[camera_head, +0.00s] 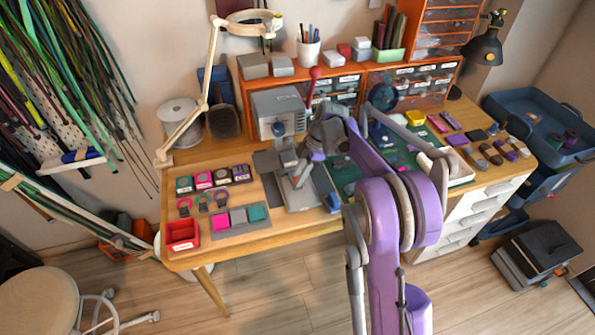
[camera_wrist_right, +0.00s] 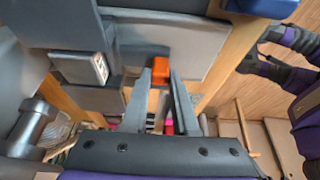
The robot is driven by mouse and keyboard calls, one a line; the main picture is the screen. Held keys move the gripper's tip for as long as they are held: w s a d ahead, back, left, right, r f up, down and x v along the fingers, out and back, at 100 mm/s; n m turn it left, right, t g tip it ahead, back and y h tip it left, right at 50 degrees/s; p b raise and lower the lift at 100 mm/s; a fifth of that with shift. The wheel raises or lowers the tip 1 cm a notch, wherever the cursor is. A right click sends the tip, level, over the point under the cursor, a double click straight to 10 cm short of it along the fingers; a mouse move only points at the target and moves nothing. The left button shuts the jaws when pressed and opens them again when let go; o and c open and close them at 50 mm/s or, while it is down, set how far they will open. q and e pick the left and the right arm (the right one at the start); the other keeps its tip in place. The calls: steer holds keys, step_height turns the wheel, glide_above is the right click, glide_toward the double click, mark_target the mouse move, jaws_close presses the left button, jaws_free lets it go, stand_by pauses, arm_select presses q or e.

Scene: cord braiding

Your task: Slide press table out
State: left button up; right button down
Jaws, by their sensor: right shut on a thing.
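The grey press (camera_head: 275,112) stands on the wooden desk, with a red-knobbed lever (camera_head: 315,73) on its right side. Its low grey table (camera_head: 304,195) lies in front of it, partly covered by my right gripper (camera_head: 292,168). In the right wrist view, an orange tab (camera_wrist_right: 159,66) sits at the edge of a grey plate (camera_wrist_right: 195,45), which looks like the press table. My right gripper's two fingers (camera_wrist_right: 161,82) close around this tab. How far out the table sits is hard to tell. My left gripper is not in view.
A red bin (camera_head: 182,234), a tray of coloured blocks (camera_head: 240,222) and small labelled boxes (camera_head: 213,178) lie left of the press. A green mat (camera_head: 345,175) lies to its right. A lamp arm (camera_head: 205,75) rises behind. The desk's front edge is close.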

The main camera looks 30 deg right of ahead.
steer(key=s+a, duration=0.1)
steer(key=s, duration=0.6)
steer(key=s+a, duration=0.1)
steer(key=s, duration=0.3)
steer(key=shift+a, duration=0.3)
steer(key=c, duration=0.7)
jaws_free()
steer(key=shift+r, duration=0.15)
steer(key=p+v, duration=0.1)
steer(key=v, duration=0.9)
steer(key=shift+d+r, duration=0.2)
steer(key=shift+r, duration=0.1)
